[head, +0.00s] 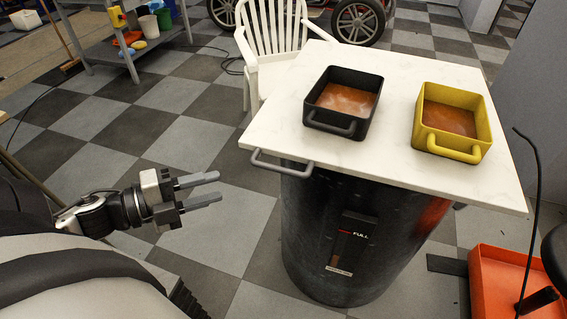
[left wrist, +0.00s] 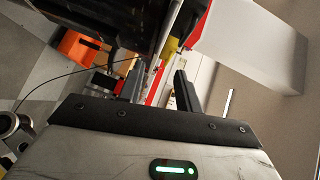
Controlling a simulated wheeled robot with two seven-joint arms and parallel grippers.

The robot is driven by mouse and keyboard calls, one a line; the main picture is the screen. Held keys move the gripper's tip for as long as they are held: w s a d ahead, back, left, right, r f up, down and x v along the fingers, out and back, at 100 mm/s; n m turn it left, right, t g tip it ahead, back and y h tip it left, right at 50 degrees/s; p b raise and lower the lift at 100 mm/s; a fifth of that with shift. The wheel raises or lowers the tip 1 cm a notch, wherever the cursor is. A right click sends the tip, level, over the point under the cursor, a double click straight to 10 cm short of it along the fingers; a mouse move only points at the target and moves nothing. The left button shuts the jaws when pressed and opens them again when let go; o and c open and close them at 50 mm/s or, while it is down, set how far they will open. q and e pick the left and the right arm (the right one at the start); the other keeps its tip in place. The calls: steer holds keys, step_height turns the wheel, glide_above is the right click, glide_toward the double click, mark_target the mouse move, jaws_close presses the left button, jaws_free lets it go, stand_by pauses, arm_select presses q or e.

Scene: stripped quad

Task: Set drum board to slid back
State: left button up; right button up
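The drum board (head: 268,118) is a white slab lying on top of a black drum (head: 330,235). A grey bar handle (head: 282,164) sticks out from its front left edge. The board overhangs the drum, most clearly at the right. My left gripper (head: 217,187) is at the left of the head view, left of the handle and apart from it, with its two fingers parted and nothing between them. In the left wrist view its fingers (left wrist: 158,90) are also apart. My right gripper is in neither view.
A black pan (head: 318,118) and a yellow pan (head: 483,146), both with brown contents, stand on the board. A white chair (head: 262,60) is behind it. An orange tray (head: 487,290) lies on the floor at right. The checkered floor around my left gripper is clear.

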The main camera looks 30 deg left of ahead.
mark_target(277, 171)
arm_select(q)
steer(key=x, duration=1.5)
steer(key=shift+w+d+r+p, duration=0.1)
steer(key=shift+w+d+p, duration=0.2)
steer(key=shift+d, duration=0.1)
jaws_close()
